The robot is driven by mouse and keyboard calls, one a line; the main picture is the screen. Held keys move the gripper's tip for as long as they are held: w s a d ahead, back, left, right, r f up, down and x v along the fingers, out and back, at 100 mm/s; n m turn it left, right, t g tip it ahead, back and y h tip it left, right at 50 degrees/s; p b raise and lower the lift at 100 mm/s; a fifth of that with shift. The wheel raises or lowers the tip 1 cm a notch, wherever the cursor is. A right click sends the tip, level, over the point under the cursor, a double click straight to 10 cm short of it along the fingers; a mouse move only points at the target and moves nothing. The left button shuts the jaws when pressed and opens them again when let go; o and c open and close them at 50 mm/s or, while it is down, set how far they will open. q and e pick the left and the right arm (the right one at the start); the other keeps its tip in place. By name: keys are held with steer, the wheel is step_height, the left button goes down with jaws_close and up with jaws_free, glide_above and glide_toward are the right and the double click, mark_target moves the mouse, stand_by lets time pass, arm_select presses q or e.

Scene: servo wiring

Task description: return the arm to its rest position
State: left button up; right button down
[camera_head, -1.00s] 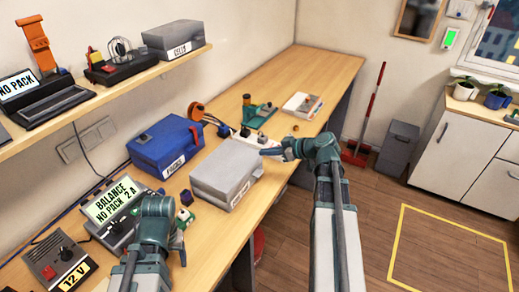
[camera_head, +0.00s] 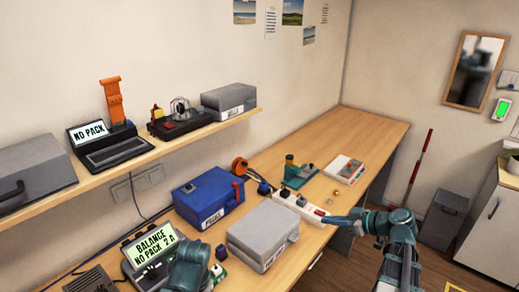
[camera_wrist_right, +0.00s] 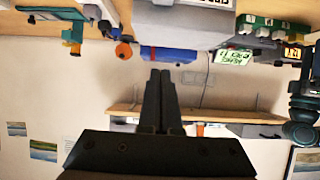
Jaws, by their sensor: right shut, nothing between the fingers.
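My right gripper (camera_head: 338,219) is shut and empty. It points left above the right edge of the bench, beside a white power strip (camera_head: 305,209). In the right wrist view its two dark fingers (camera_wrist_right: 160,75) lie together with nothing between them. That view looks upside down, with the bench items at the top. My left arm (camera_head: 190,265) comes up from the bottom at the left, in front of the balance charger (camera_head: 150,250). Its fingers are too unclear to tell open from shut.
A grey case (camera_head: 262,237) and a blue case (camera_head: 208,197) stand on the bench (camera_head: 375,127). Behind are a green tool (camera_head: 298,172) and a white tray (camera_head: 345,168). A shelf (camera_head: 150,152) holds several devices. The far bench end is clear.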

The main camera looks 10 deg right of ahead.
steer(key=s+a+f+m+g+h, duration=0.1)
steer(key=s+a+f+g+h, duration=0.2)
steer(key=a, duration=0.7)
steer(key=s+a+f+m+g+h, duration=0.1)
steer(key=s+a+f+g+h, duration=0.1)
steer(key=a, duration=0.9)
steer(key=s+a+f+m+g+h, duration=0.1)
steer(key=s+a+f+g+h, duration=0.2)
steer(key=a, duration=0.7)
steer(key=shift+s+a+f+g+h, duration=0.15)
steer(key=shift+s+f+g+h, duration=0.15)
steer(key=shift+s+f+g, duration=1.25)
steer(key=shift+s+f+t, duration=0.2)
steer(key=shift+s+t, duration=0.25)
steer(key=shift+s, duration=0.1)
